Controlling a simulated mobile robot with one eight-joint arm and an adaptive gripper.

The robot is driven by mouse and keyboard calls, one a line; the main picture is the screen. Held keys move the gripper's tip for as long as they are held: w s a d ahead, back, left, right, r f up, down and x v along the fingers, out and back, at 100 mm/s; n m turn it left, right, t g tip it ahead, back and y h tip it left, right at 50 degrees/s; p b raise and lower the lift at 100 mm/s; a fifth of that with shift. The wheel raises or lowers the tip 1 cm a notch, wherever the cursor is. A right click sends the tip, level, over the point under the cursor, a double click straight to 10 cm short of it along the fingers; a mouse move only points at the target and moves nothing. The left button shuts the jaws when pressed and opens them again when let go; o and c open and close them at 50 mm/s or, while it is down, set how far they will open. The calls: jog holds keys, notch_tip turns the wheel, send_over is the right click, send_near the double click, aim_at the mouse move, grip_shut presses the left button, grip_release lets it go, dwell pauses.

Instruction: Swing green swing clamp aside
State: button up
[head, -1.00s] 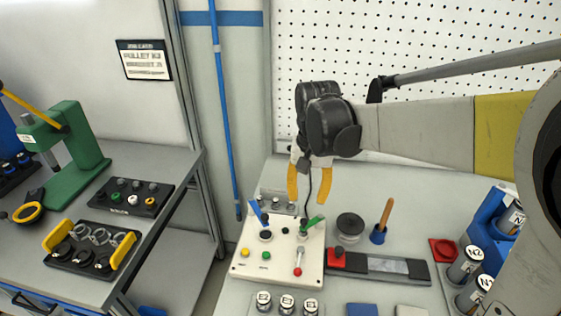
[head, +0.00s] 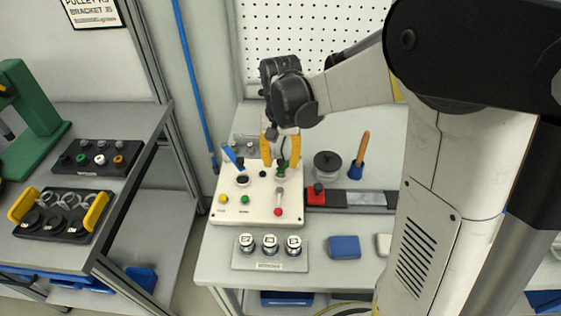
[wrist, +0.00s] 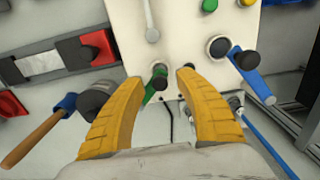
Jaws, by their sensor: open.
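The green swing clamp (wrist: 154,86) stands on the white fixture panel (head: 235,211). In the wrist view its green lever lies between my open fingertips, nearer the left one, and I cannot tell whether they touch. In the head view the clamp (head: 284,171) is partly hidden by my gripper (head: 280,162), which points down over it with yellow fingers apart. The blue swing clamp (head: 233,156) is on the same panel to the left; it also shows in the wrist view (wrist: 257,84).
A red-and-black block fixture (head: 316,195) and a black round part (head: 327,164) sit right of the panel. A wooden-handled tool (head: 361,148) stands in a blue holder. Labelled cylinders on a grey plate (head: 270,264) are in front. A green press (head: 25,130) is on the left bench.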

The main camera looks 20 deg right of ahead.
grip_shut()
jog(key=m, duration=0.1)
jog(key=w+m, duration=0.1)
jog(key=w+m+p, duration=0.1)
jog(key=shift+w+a+r+m, duration=0.1)
jog(key=shift+a+m, duration=0.15)
jog(key=shift+m, duration=0.15)
jog(key=w+m, duration=0.1)
jog(key=m, duration=0.1)
jog(key=w+m, duration=0.1)
jog(key=shift+d+m+p, duration=0.1)
jog(key=shift+m+p, duration=0.3)
jog(key=w+m, duration=0.1)
jog(key=m, duration=0.1)
jog(key=w+d+m, duration=0.1)
jog(key=m, duration=0.1)
jog(key=shift+p, duration=0.35)
jog(key=shift+w+d+m, duration=0.35)
jog(key=shift+m, duration=0.5)
jog(key=shift+w+d+m, duration=0.3)
jog(key=shift+m, duration=0.55)
